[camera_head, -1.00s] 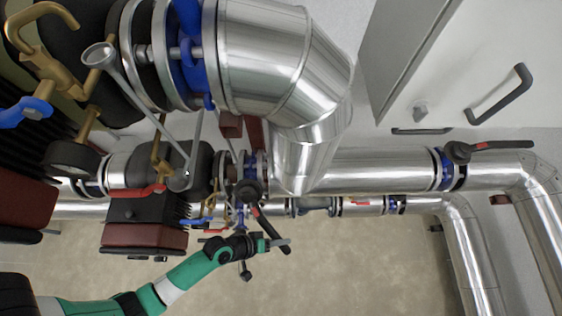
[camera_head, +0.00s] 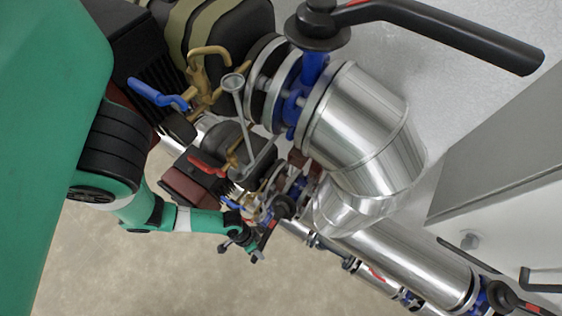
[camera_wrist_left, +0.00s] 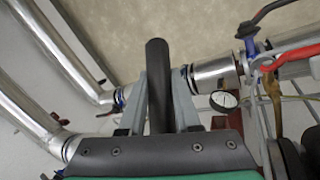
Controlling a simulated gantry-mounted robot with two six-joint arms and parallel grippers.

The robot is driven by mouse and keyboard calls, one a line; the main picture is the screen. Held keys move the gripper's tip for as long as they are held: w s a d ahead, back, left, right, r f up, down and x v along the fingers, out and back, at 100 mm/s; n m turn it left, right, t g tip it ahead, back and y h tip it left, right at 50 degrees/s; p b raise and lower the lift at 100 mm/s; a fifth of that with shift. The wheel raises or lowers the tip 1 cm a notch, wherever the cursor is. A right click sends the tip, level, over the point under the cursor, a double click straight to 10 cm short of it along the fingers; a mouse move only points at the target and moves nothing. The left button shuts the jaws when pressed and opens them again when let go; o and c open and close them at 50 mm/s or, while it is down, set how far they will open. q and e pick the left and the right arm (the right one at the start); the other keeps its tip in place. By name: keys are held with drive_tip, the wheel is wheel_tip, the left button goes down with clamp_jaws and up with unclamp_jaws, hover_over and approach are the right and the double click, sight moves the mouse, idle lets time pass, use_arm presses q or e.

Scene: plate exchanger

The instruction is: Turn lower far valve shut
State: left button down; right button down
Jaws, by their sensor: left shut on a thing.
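A valve with a black hub (camera_head: 284,206) and a black lever with a red band (camera_head: 268,234) sits low on the far pipework in the head view. My left gripper (camera_head: 255,248) is at the lever's free end. In the left wrist view, the black lever (camera_wrist_left: 158,60) stands between the two grey fingers of my left gripper (camera_wrist_left: 160,78), which are shut on it. The lever points away from the pipe line, across it. The valve body is partly hidden behind the hub and nearby fittings. My right gripper is not in view.
A large valve with a long black lever (camera_head: 440,32) stands close at the top. A thick silver elbow pipe (camera_head: 365,125) and brass fittings (camera_head: 208,75) crowd the middle. Another valve (camera_head: 503,297) is at lower right. Bare floor (camera_head: 150,265) lies below my arm.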

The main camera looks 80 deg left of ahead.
use_arm(q)
drive_tip(key=shift+s, duration=0.15)
drive_tip(key=c, duration=0.7)
unclamp_jaws()
drive_tip(key=shift+s+a, duration=0.1)
drive_tip(key=shift+a, duration=0.05)
drive_tip(key=shift+o, duration=0.4)
drive_tip(key=shift+r, duration=0.1)
